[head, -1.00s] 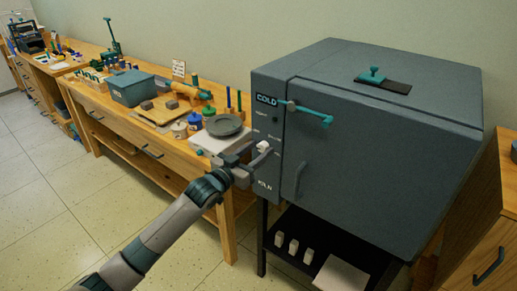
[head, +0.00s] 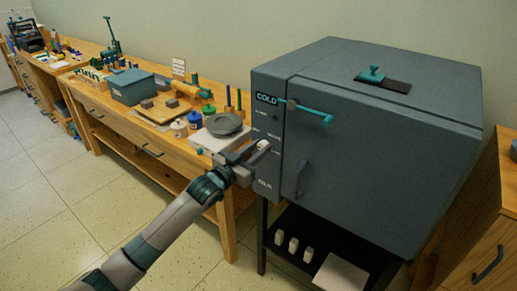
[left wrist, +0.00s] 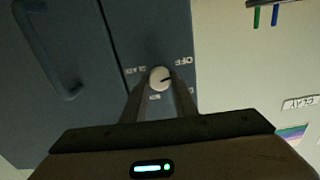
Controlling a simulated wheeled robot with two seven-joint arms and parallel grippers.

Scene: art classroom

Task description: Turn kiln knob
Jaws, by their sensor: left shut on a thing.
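The grey kiln (head: 385,150) stands on a dark stand, with a "COLD" sign at the top of its front panel. The small white kiln knob (left wrist: 159,78) sits on the panel, with a dark pointer mark and labels such as "OFF" around it, upside down in the left wrist view. My left gripper (head: 262,149) reaches the panel from the left. In the left wrist view its fingers (left wrist: 159,88) are on either side of the knob, shut on it. In the head view the fingers mostly hide the knob. My right gripper is not in view.
A wooden workbench (head: 150,148) left of the kiln holds a grey plate (head: 223,124), jars and a bin (head: 132,86). The kiln's door handle (head: 300,179) and teal latch (head: 314,112) are right of the gripper. White blocks stand on the shelf below.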

